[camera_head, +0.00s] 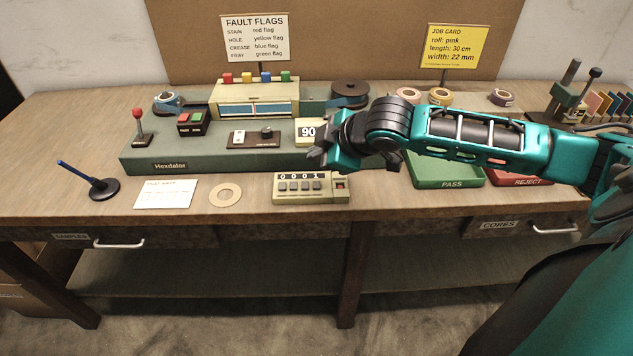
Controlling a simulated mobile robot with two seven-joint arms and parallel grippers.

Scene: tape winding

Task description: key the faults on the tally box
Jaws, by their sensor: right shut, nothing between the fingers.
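The tally box (312,198) is a small cream box at the front middle of the bench. Its counter window (299,176) seems to read 0001. A row of several dark keys (299,186) sits below the window, and a small reddish-dark part is at its right end. My right gripper (318,153) is shut and empty. It hangs above and behind the tally box, near the dial block marked 90 (307,132), and appears apart from the keys. My right arm comes in from the right and hides part of the machine and bench. My left gripper is not in view.
The green Hexdalor machine (190,151) stands behind. A fault sheet (165,194), a cardboard ring (225,195) and a blue pen in a stand (104,188) lie left. The PASS tray (440,173) and REJECT tray (520,178) are right. A FAULT FLAGS sign (255,38) stands at back.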

